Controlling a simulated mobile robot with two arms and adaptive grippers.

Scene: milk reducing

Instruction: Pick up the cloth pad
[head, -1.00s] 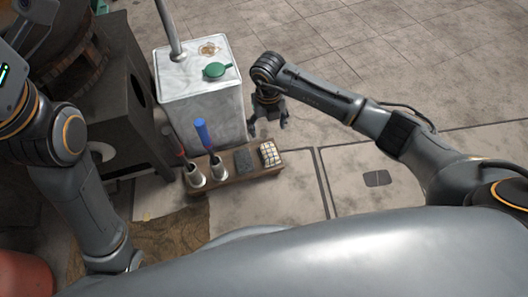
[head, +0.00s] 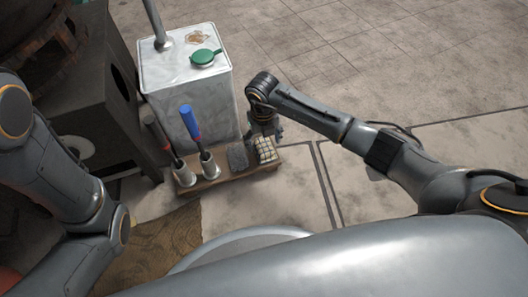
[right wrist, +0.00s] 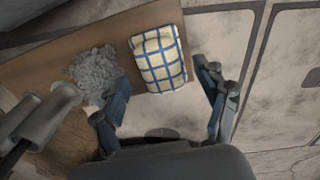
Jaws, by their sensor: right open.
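The cloth pad (head: 265,149), cream with a blue checked pattern, lies at the right end of a wooden board (head: 212,181). In the right wrist view the cloth pad (right wrist: 159,58) lies ahead of my right gripper (right wrist: 164,90), between the lines of its two spread fingers. My right gripper (head: 264,133) is open and empty, just behind and above the pad in the head view. The pad looks ungripped. My left arm shows at the left of the head view, but its gripper is out of the frame.
A grey scouring clump (head: 238,157) lies beside the pad. Two metal cups (head: 209,166) with handled tools stand on the board's left part. A tall white metal box (head: 190,85) with a green cap stands behind. The floor to the right is clear.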

